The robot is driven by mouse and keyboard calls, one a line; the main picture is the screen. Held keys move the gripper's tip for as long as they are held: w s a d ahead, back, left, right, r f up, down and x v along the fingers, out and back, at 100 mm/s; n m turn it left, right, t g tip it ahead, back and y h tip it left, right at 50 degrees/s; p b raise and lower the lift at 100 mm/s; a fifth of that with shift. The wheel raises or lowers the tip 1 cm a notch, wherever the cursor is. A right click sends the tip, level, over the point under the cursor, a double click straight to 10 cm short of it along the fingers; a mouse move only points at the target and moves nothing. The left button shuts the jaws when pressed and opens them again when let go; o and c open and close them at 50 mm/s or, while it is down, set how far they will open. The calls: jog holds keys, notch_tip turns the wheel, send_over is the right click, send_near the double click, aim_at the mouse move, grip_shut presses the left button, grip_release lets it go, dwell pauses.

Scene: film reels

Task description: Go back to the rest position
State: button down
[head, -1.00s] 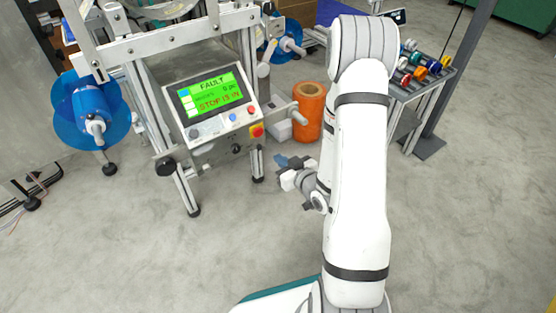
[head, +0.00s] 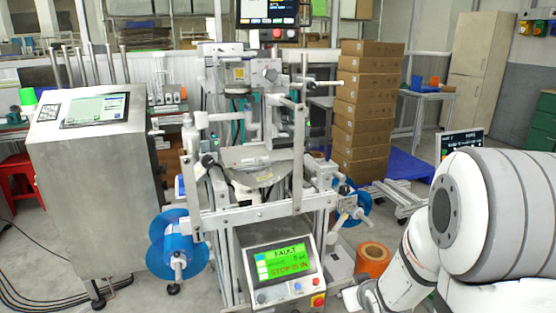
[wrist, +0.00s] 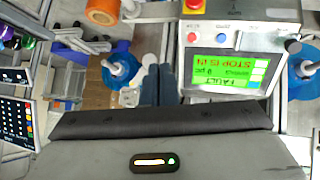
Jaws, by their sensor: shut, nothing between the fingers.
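My gripper shows in the wrist view, its two blue-grey fingers (wrist: 163,83) together and empty, pointing toward the machine. Its dark body fills the bottom of that view. In the head view my white arm (head: 485,215) is folded at the lower right. Only a small white part of the gripper end shows at the bottom edge there, and its fingertips cannot be made out. The machine's control panel (head: 277,268) reads FAULT and STOP IS IN on a green screen. It appears upside down in the wrist view (wrist: 228,68).
A blue reel (head: 177,245) sits on the machine's left, another (head: 352,207) on its right. An orange roll (head: 373,260) stands on the floor beside my arm. A steel cabinet (head: 95,190) is at left, stacked cartons (head: 367,110) behind. Some floor at left is clear.

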jog(key=s+a+r+m+g+p, duration=0.1)
jog(key=s+r+g+p, duration=0.1)
jog(key=s+r+p, duration=0.4)
jog(key=s+a+r+m+g+p, duration=0.1)
jog(key=s+r+p, duration=0.5)
jog(key=r, duration=1)
jog(key=s+a+r+m+g+p, duration=0.1)
jog(key=s+a+r+g+p, duration=0.2)
jog(key=s+r+p, duration=0.3)
notch_tip(320, 180, up, 5)
jog(key=shift+s+a+f+g, duration=0.15)
jog(key=shift+s+g, duration=0.25)
jog(key=shift+s, duration=0.8)
jog(key=shift+a, duration=0.1)
